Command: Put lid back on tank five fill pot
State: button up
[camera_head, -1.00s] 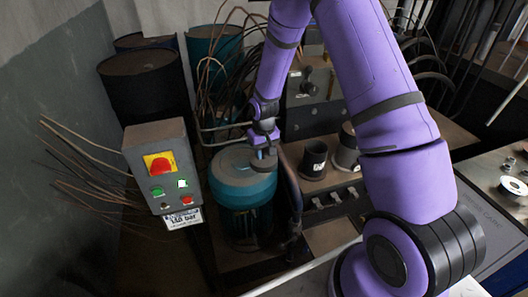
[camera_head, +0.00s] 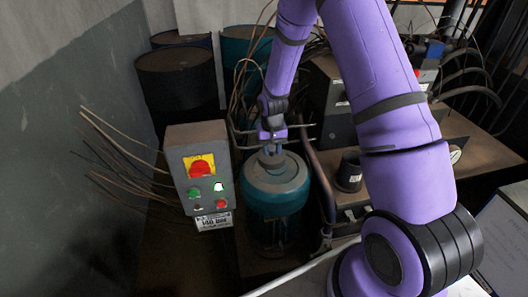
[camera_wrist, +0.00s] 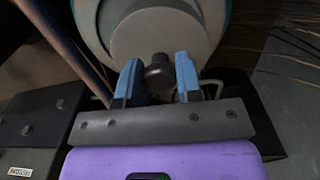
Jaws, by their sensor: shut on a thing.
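The grey round lid (camera_wrist: 150,30) with a dark knob (camera_wrist: 158,76) fills the top middle of the wrist view. My gripper (camera_wrist: 158,82) has its two blue fingers on either side of the knob and is shut on it. In the head view my gripper (camera_head: 270,150) points down at the top of a teal tank (camera_head: 273,212) with a grey top. No tank number is readable.
A grey control box (camera_head: 197,160) with a red knob and lit button stands just left of the tank. Dark drums (camera_head: 178,85) and loose wires are behind. A dark pipe (camera_head: 322,180) and a black cup (camera_head: 349,172) on a bench are right of the tank.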

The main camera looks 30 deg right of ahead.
jog(key=s+d+r+m, duration=0.2)
jog(key=s+d+m, duration=0.2)
jog(key=d+m, duration=0.55)
jog(key=s+d+r+m, duration=0.3)
jog(key=s+d+m, duration=0.2)
jog(key=d+m, duration=0.5)
jog(key=s+d+r+m, duration=0.2)
jog(key=s+d+m, duration=0.2)
jog(key=d+m, duration=0.55)
jog(key=shift+m, duration=0.9)
jog(key=shift+s+a+f, duration=0.1)
jog(key=shift+a+f, duration=0.2)
jog(key=shift+f, duration=0.55)
jog(key=shift+a+f, duration=0.3)
jog(key=shift+f, duration=0.5)
jog(key=shift+s+a+f, duration=0.1)
jog(key=shift+a+f, duration=0.2)
jog(key=shift+f, duration=0.55)
jog(key=shift+w+f, duration=0.1)
jog(key=shift+f, duration=1.4)
jog(key=o, duration=1.5)
jog(key=shift+r, duration=3)
